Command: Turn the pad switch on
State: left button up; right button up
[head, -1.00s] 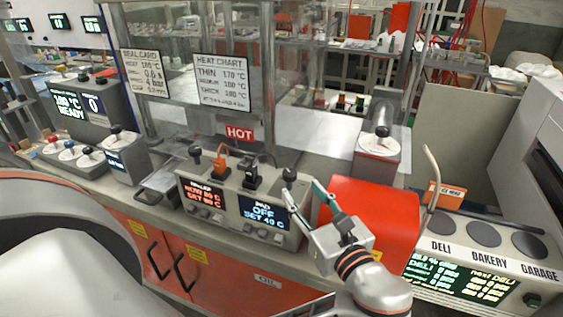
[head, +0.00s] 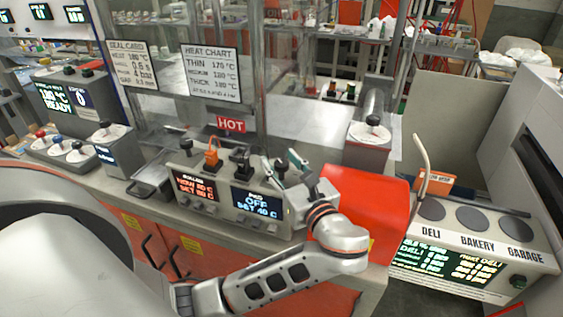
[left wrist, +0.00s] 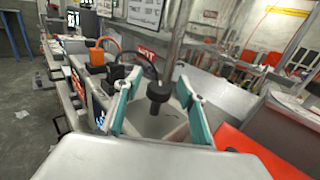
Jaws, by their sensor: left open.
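The pad display (head: 257,201) on the front of the grey control box (head: 232,217) reads OFF, SET 40 C. A black-knobbed switch (head: 281,170) stands on the box top above that display, partly hidden by my gripper. My left gripper (head: 283,160) is open, its teal-edged fingers on either side of this knob. In the left wrist view the black knob (left wrist: 157,91) shows between the open fingers (left wrist: 157,108), with a gap to each; I cannot tell whether anything touches. My right gripper is not in view.
An orange plug (head: 211,154) and a black plug (head: 240,161) stand on the box left of the gripper, with another black knob (head: 186,147) further left. A red box (head: 365,205) is close on the right. A HOT sign (head: 231,124) hangs behind.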

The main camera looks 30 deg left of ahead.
pick_arm(q)
jog(key=c, duration=1.1)
